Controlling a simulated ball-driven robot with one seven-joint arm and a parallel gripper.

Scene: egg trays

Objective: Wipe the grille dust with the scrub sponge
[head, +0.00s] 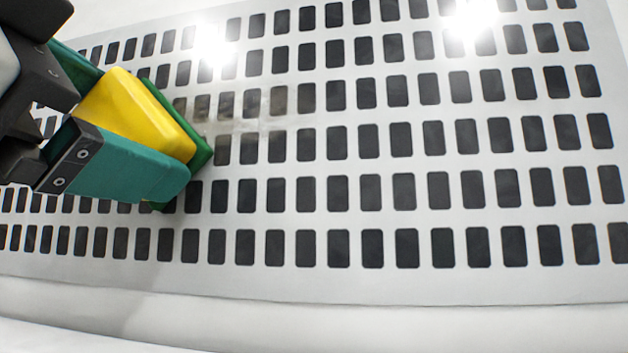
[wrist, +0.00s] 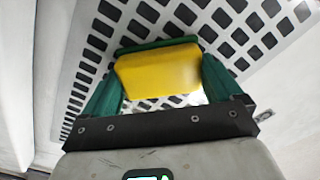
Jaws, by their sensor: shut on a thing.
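The scrub sponge (head: 140,112) is yellow with a green scrub layer. My gripper (head: 130,120) is shut on it, with a teal finger on either side of the yellow body. The green face is against or very close to the grille (head: 330,282), a pale panel with rows of dark slots; contact is hard to tell. A greyish-brown dust smear (head: 255,118) lies on the grille just right of the sponge in the head view. The wrist view shows the sponge (wrist: 160,70) between both fingers, with the grille behind it. The sponge hides part of the grille.
The grille right of the smear looks clean and unobstructed, with bright light reflections near its top. A pale smooth ledge (head: 300,318) runs below the grille's lower edge. No loose objects stand near the sponge.

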